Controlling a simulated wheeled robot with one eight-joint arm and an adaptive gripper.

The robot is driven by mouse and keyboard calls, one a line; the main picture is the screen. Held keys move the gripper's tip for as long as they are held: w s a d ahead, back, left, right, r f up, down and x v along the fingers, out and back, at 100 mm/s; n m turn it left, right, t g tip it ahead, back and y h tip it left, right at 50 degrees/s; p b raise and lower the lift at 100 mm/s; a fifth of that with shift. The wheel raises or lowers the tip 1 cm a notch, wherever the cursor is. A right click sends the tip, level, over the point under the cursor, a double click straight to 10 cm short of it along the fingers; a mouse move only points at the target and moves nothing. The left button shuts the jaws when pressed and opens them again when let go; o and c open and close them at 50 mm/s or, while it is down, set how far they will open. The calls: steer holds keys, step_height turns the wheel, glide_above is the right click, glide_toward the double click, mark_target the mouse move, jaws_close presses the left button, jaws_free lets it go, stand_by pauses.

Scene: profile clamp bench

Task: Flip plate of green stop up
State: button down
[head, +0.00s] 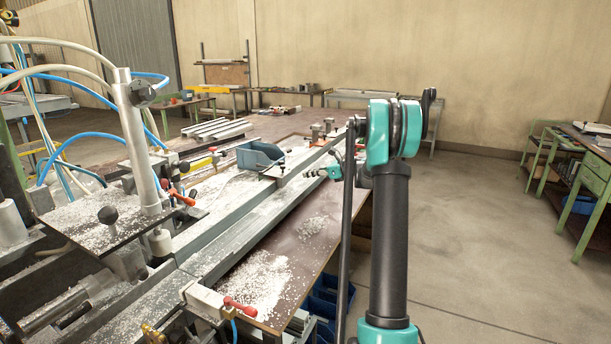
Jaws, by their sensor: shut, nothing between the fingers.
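My gripper (311,173) shows small and partly behind my arm, just right of the blue bin and over the long grey metal rail (243,226). It points left and looks shut, with nothing seen in it. A small clamp or stop-like fitting (276,173) sits on the rail just left of my gripper, beside the bin. I cannot tell its colour or the angle of its plate. I cannot pick out a green stop for certain; it may be too small or hidden by my arm.
A blue bin (259,155) stands on the bench (312,205) behind the rail. White chips (262,285) lie on the bench front. A red-handled clamp (239,308) is near. Hoses and a metal post (137,140) crowd the left. The floor (480,230) at right is clear.

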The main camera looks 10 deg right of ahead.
mark_target(276, 174)
steer(key=x, duration=0.7)
steer(key=shift+w+a+f, duration=0.15)
steer(key=shift+a, duration=0.1)
